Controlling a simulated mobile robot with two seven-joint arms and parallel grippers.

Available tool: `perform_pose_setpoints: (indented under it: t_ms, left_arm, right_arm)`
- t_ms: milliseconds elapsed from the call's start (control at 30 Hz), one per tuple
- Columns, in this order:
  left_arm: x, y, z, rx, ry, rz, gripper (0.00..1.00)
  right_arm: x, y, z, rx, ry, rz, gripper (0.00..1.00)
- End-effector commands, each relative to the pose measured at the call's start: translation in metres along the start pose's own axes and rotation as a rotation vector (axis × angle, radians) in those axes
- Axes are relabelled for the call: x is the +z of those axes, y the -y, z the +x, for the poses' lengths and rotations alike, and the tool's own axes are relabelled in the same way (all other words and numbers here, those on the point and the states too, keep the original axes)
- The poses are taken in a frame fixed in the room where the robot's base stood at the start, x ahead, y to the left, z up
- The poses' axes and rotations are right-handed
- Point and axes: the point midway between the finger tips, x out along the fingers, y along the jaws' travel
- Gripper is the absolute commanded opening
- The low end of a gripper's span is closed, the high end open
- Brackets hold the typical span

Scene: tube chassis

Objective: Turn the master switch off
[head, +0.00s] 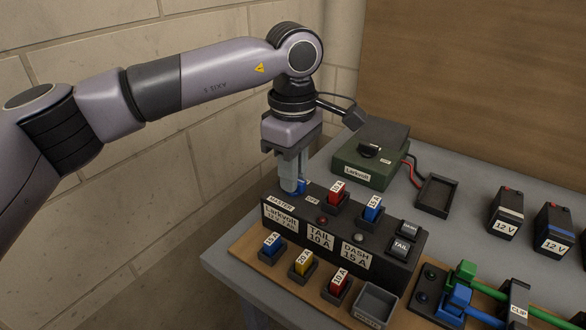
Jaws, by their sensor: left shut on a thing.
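The black fuse panel (393,262) stands near the table's left front, with MASTER, TAIL 10 A and DASH 15 A labels. The master switch sits at its left end, behind the MASTER label (281,202), and is mostly hidden by my fingers. My left gripper (294,190) points straight down there, shut on what appears to be the switch; a bit of blue shows at the fingertips. The switch's position cannot be made out. A red lamp (322,221) and a pale lamp (359,238) are on the panel top. My right gripper is not in view.
A red fuse (337,190) and a blue fuse (373,207) stand in the panel, close right of my gripper. Several loose fuses and a grey bin (374,304) are in front. A green box (370,160) and an empty black tray (436,196) are behind.

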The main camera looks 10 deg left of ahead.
Motion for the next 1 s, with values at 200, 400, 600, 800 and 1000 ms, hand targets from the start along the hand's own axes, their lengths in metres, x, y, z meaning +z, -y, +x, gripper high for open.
perform_pose_setpoints:
  t_ms: [200, 400, 600, 800, 1000]
  left_arm:
    - [0.0009, 0.0002, 0.0002, 0.0, 0.002, 0.049, 0.0]
    - [0.001, 0.0002, 0.0003, -0.001, 0.002, 0.059, 0.0]
    - [0.0011, 0.0002, 0.0004, -0.001, 0.002, 0.06, 0.0]
    - [0.0009, 0.0002, 0.0004, -0.001, 0.002, 0.059, 0.43]
    - [0.0005, 0.0001, 0.0001, 0.0, 0.001, 0.057, 0.43]
  right_arm:
    - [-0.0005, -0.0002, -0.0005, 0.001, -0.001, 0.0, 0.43]
    - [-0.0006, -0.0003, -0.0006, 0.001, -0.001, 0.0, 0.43]
    - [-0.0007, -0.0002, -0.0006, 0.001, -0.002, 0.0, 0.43]
    - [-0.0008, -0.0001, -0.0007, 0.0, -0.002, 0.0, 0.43]
    - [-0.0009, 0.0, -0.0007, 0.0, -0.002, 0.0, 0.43]
